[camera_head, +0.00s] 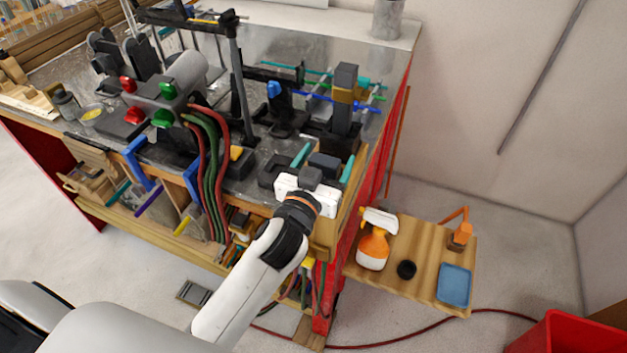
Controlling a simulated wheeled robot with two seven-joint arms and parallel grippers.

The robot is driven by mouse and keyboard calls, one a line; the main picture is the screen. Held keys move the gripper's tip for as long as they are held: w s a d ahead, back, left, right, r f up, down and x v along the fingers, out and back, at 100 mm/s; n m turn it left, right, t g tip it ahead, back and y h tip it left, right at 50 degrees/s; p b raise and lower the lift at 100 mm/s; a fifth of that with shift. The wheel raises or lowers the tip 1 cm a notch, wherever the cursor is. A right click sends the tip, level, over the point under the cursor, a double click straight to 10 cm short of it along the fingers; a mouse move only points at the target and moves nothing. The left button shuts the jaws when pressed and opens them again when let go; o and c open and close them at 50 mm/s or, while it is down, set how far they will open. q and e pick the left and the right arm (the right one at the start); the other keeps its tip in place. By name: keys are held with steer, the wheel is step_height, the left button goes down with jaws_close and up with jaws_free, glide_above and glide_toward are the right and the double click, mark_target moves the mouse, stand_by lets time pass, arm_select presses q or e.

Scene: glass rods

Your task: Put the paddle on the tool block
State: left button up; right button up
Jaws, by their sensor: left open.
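My left gripper (304,168) reaches in over the front right corner of the workbench. Its white body faces me and its dark fingers are apart, pointing away over the bench top. Dark grey blocks and short teal strips lie around the fingers, and I cannot tell which touch them. Just beyond is a dark block (340,143), likely the tool block. A dark grey and tan piece (345,98) stands upright there; it may be the paddle, but I cannot tell for sure. The gripper body hides part of the bench edge. My right gripper is not in view.
A burner with red and green knobs (166,90) and hoses (207,165) stands left of the gripper. A dark upright post (238,80) and rods on a rack (340,103) are behind. A low wooden shelf (420,262) holds a spray bottle (374,245) and blue tray (454,285).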

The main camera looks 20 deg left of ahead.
arm_select(q)
steer(key=s+b, duration=0.3)
steer(key=s, duration=0.8)
steer(key=shift+a, duration=0.2)
